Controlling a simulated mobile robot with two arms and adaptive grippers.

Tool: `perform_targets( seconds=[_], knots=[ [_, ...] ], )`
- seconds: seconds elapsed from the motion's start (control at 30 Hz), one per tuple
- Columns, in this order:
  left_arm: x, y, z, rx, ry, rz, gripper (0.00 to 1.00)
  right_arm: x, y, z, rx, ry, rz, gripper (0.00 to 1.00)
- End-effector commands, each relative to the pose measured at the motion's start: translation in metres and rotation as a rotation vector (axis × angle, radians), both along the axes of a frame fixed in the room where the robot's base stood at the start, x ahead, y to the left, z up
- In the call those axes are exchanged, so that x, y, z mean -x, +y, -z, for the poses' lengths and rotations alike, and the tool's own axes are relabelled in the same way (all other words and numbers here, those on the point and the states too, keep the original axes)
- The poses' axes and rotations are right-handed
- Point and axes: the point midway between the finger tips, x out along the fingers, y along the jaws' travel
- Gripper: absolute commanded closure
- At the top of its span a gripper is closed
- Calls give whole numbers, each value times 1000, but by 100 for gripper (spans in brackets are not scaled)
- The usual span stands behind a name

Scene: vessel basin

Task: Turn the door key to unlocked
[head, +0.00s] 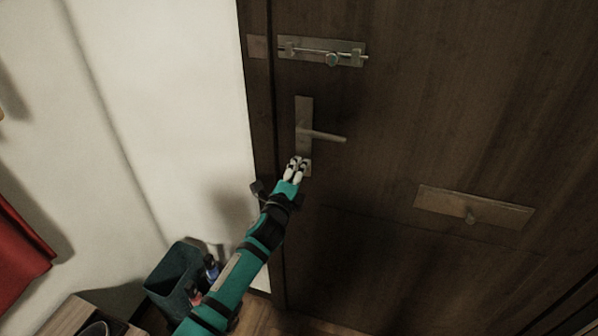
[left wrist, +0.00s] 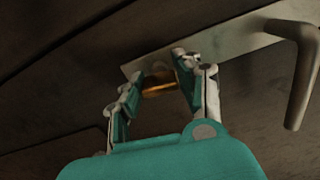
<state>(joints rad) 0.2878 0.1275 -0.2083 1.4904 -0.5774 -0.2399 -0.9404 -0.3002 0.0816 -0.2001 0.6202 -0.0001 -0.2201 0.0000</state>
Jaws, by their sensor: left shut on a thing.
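The dark wooden door (head: 420,110) fills the right of the head view. Its metal handle plate (head: 304,112) carries a lever handle (head: 326,136) that points right, and both also show in the left wrist view, the plate (left wrist: 232,38) and the lever (left wrist: 303,72). My left gripper (head: 295,168) is at the lower end of the plate, below the lever. In the left wrist view my left gripper (left wrist: 163,80) is closed around a small brass-coloured key (left wrist: 158,88) at the plate. The fingers hide part of the key, so its exact angle is unclear. My right gripper is not in view.
A sliding bolt (head: 322,51) sits above the handle. A metal letter plate (head: 474,208) is on the door to the right. A white wall (head: 170,110) lies left.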

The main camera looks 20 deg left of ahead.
Motion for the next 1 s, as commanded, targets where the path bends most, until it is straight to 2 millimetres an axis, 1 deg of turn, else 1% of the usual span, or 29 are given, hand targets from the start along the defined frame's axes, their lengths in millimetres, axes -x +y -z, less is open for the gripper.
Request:
perform_targets(
  seconds=[0.1, 0.3, 0.83, 0.87, 1.0],
  knots=[
    [0, 0, 1, 56, 4, 0, 98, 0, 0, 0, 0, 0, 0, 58],
    [0, 0, 1, 113, 6, -1, 98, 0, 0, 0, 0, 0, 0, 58],
    [0, 0, 2, 132, 7, -1, 98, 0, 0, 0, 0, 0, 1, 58],
    [0, 0, 2, 132, 7, -1, 62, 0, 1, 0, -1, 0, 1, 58],
    [0, 0, 1, 131, 7, -1, 44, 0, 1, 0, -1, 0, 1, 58]
  ],
)
